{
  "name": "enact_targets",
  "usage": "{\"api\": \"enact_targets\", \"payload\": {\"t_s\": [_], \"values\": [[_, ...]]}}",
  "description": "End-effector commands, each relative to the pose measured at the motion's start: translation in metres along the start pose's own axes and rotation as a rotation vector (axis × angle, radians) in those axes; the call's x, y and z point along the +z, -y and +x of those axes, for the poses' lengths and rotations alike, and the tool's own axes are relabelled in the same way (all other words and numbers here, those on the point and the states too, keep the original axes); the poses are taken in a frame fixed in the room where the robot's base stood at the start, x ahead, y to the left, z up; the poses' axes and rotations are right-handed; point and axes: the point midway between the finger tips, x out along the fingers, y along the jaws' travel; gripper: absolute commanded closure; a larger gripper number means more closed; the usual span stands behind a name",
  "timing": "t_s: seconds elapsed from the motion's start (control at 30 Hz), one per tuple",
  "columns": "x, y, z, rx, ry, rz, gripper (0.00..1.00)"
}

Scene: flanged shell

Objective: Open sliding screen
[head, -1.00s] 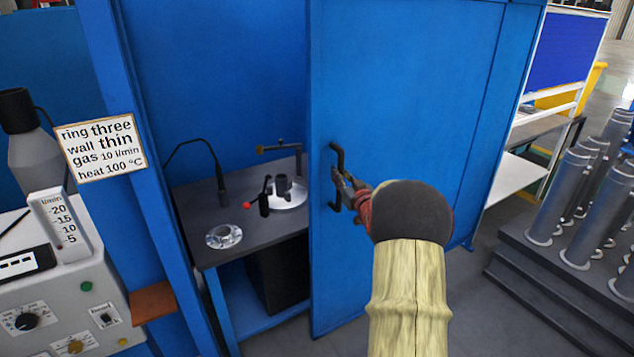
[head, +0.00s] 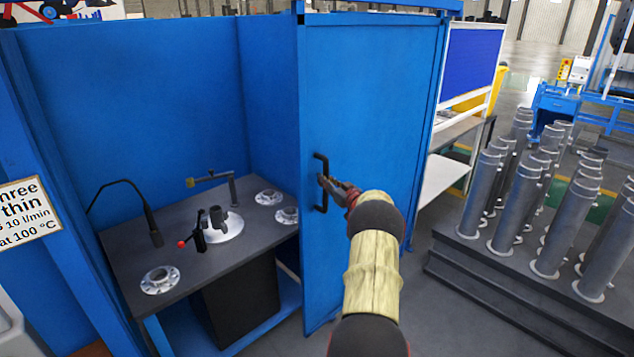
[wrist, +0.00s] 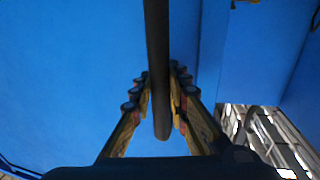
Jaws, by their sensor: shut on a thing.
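The blue sliding screen (head: 372,110) stands at the right of the booth front in the head view, with a wide opening to its left. A black bar handle (head: 320,164) is fixed upright near its left edge. My gripper (head: 325,184) is shut on the handle at its middle. In the wrist view the handle (wrist: 158,60) runs down between the two fingers of my gripper (wrist: 160,95), and blue panel fills most of the picture.
Inside the booth a dark table (head: 185,265) carries a round fixture (head: 218,228) and several flanged rings, one being the front ring (head: 160,280). A sign (head: 25,215) hangs at the left. Several grey flanged tubes (head: 540,200) stand on a dark stepped platform at the right.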

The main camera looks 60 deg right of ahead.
Motion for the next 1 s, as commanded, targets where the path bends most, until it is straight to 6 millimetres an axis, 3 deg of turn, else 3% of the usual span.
{"api": "enact_targets", "payload": {"t_s": [0.2,0.57,0.6,0.9,1.0], "values": [[-0.002,-0.0128,0.0023,0.001,-0.002,-0.002,1.0],[-0.002,-0.0136,0.0029,0.001,-0.002,-0.001,1.0],[-0.002,-0.0136,0.0029,0.001,-0.002,-0.001,0.83],[-0.001,-0.013,0.0029,0.0,-0.001,-0.001,0.66],[-0.0007,-0.0129,0.0029,0.0,-0.001,-0.001,0.65]]}}
